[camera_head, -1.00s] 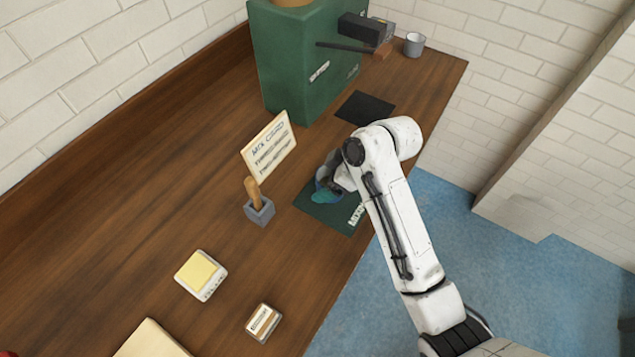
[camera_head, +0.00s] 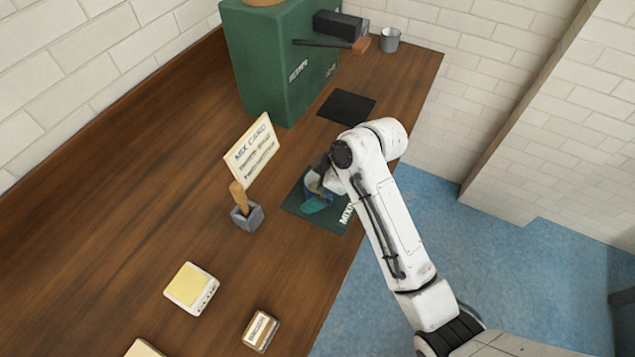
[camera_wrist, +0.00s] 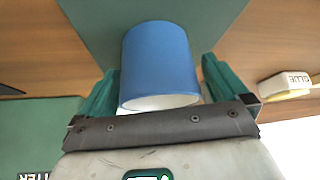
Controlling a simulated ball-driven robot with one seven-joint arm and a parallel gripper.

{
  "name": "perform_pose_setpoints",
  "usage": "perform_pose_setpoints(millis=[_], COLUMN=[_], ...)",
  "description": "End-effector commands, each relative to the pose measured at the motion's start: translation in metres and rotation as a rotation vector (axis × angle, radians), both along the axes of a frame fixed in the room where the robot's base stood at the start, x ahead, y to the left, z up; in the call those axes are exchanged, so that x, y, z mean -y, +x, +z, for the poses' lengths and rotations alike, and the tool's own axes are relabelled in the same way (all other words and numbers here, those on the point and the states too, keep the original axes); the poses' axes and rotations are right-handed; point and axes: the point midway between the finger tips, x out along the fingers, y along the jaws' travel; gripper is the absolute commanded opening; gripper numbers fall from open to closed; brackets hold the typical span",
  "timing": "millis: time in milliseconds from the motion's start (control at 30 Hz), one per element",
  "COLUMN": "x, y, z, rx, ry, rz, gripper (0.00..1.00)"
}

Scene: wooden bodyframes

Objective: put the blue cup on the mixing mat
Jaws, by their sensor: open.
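The blue cup (camera_wrist: 160,62) fills the middle of the wrist view, between the two teal fingers of my gripper (camera_wrist: 160,88). The fingers are spread, one on each side of the cup; a narrow gap shows on the right, and contact on the left is hard to judge. In the head view my gripper (camera_head: 317,202) is over the dark green mixing mat (camera_head: 296,206), and the cup (camera_head: 312,182) is mostly hidden by my wrist. The mat (camera_wrist: 90,22) also shows behind the cup in the wrist view. The cup appears to be on the mat, though its base contact is hidden.
A mix card (camera_head: 252,152) and a grey block with a wooden handle (camera_head: 246,217) stand left of the mat. A black pad (camera_head: 346,107), green machine (camera_head: 270,65) and grey cup (camera_head: 390,40) are farther back. A yellow-topped box (camera_head: 190,289) and small labelled box (camera_head: 260,331) lie nearer.

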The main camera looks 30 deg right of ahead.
Motion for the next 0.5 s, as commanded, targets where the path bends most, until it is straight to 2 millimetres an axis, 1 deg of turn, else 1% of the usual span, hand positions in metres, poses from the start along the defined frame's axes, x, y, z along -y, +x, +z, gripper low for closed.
perform_pose_setpoints(millis=[167, 267, 500], x=[0.004, 0.011, 0.032], y=[-0.002, -0.008, -0.024], z=[0.010, 0.023, 0.066], rx=[0.002, 0.004, 0.006], ry=[0.001, 0.001, 0.000], rz=[-0.002, -0.002, -0.002], gripper=[1.00, 1.00, 1.00])
